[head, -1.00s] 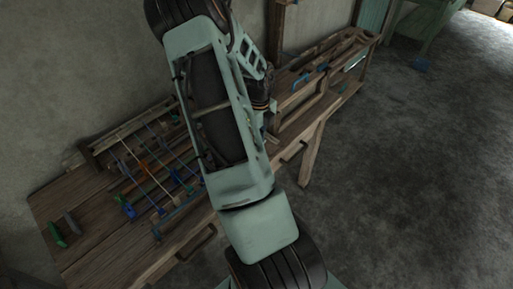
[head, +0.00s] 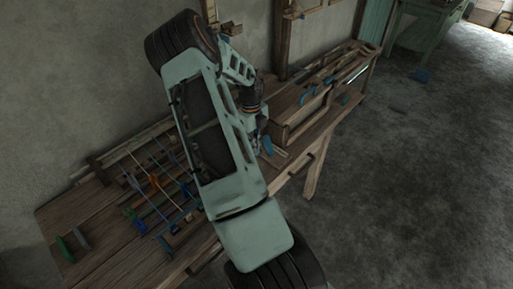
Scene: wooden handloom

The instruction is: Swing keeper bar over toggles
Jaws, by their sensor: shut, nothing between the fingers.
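On the left part of the wooden bench, a framed row of thin rods carries small coloured pieces, among them an orange one (head: 154,181) and a blue one (head: 174,228); these may be the toggles. A blue bar-like piece (head: 165,246) lies at the near end of the row. I cannot tell for sure which part is the keeper bar; my arm covers the right side of the row. My gripper (head: 264,138) is small and partly hidden behind my arm. It is shut and empty, right of the row, close above the bench by a blue piece (head: 268,147).
A raised wooden rack with blue pieces (head: 306,97) stands on the right part of the bench (head: 90,262). Green and grey pieces (head: 66,248) lie at the left end. A wooden upright (head: 282,40) stands against the wall. The floor at right is open.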

